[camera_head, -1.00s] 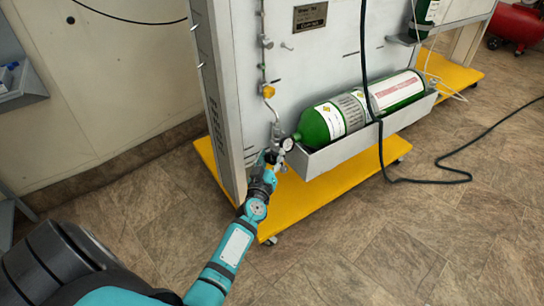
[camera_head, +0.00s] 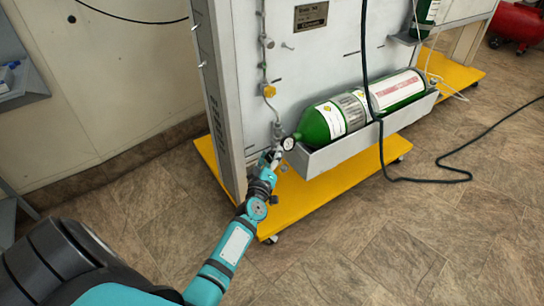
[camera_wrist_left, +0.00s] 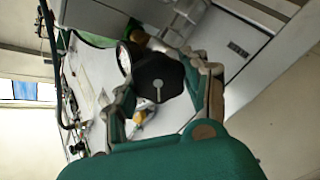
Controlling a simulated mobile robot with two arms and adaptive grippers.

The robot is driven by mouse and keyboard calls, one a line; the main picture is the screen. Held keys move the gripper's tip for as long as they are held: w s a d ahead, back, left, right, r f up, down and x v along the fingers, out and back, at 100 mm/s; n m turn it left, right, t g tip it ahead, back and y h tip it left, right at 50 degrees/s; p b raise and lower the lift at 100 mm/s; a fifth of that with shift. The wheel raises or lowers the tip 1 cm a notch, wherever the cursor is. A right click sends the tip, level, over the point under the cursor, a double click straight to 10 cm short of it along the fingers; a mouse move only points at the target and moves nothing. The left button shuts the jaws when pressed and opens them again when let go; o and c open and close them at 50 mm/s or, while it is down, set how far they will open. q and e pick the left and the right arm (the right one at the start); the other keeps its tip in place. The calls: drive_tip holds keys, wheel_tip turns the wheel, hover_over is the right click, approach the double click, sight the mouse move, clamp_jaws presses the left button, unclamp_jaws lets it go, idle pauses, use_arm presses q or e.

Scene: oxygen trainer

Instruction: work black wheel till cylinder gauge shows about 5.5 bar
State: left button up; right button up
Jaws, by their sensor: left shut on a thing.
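The black wheel (camera_wrist_left: 158,82) shows in the left wrist view as a dark knob with a pale mark on its face. My left gripper (camera_wrist_left: 160,88) is shut on it, one finger on each side. In the head view my left gripper (camera_head: 270,160) is at the valve end of the green cylinder (camera_head: 322,122), and the wheel is hidden there. The cylinder gauge (camera_head: 288,143) is a small round white dial beside the gripper. It shows edge-on in the left wrist view (camera_wrist_left: 124,58). Its reading is too small to tell. My right gripper is not in view.
The cylinder lies in a grey tray (camera_head: 345,150) on a panel stand with a yellow base (camera_head: 300,205). A black cable (camera_head: 382,160) hangs in front of the cylinder and runs over the floor. A yellow-handled valve (camera_head: 269,91) sits on the pipe above.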

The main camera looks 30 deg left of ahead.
use_arm(q)
drive_tip(key=o, duration=1.2)
drive_tip(key=shift+s, duration=0.15)
drive_tip(key=v, duration=1.1)
drive_tip(key=shift+s+d, duration=0.2)
drive_tip(key=shift+s, duration=0.15)
